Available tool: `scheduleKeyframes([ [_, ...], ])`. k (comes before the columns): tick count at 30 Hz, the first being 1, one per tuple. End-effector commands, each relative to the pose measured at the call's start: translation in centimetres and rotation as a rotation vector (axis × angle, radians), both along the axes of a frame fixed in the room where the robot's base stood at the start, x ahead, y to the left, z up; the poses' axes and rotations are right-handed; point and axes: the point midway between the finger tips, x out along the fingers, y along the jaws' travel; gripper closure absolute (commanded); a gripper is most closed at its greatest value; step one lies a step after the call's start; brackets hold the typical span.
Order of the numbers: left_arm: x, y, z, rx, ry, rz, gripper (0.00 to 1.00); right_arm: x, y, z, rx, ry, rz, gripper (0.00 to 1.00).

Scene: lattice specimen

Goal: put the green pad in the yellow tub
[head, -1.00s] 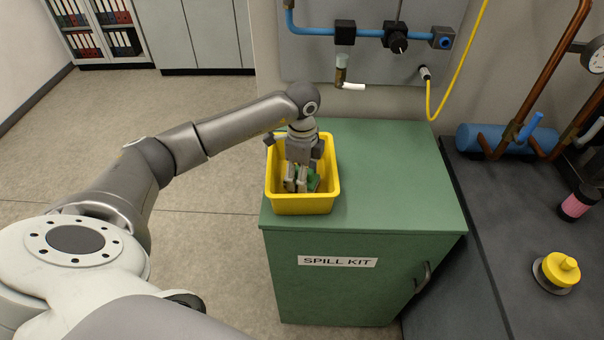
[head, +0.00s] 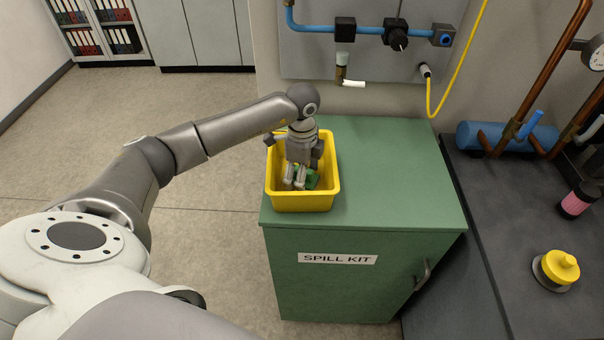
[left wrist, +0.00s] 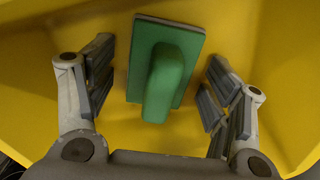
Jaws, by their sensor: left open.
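The yellow tub (head: 302,202) stands on the green spill kit cabinet. My left gripper (head: 298,180) reaches down into the tub from above. The green pad (head: 312,180) is inside the tub, partly hidden by the gripper. In the left wrist view the green pad (left wrist: 168,70), a flat plate with a raised grip, lies between the open fingers of my left gripper (left wrist: 160,105), with gaps on both sides. Yellow tub walls (left wrist: 285,60) surround it there. Whether the pad rests flat on the tub floor is hard to tell. My right gripper is not in view.
The cabinet top (head: 390,180) is clear to the right of the tub. Behind it is a wall panel with a blue pipe and a yellow hose (head: 429,90). A dark bench (head: 500,230) at the right holds a yellow knob (head: 560,267) and a pink-black cylinder (head: 578,201).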

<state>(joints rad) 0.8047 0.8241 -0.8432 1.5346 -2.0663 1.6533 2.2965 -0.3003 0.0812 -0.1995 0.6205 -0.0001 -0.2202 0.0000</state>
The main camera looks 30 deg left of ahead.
Motion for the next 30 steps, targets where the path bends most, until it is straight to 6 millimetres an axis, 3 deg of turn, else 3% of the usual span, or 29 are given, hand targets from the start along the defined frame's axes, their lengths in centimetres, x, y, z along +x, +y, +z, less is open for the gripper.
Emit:
scheduleKeyframes([
  [18,0.1,0.0,11.0,0.0,-0.004,0.0,0.26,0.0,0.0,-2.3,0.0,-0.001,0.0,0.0],
  [30,0.0,0.0,12.2,0.0,-0.001,0.0,0.26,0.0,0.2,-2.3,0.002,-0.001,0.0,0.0],
])
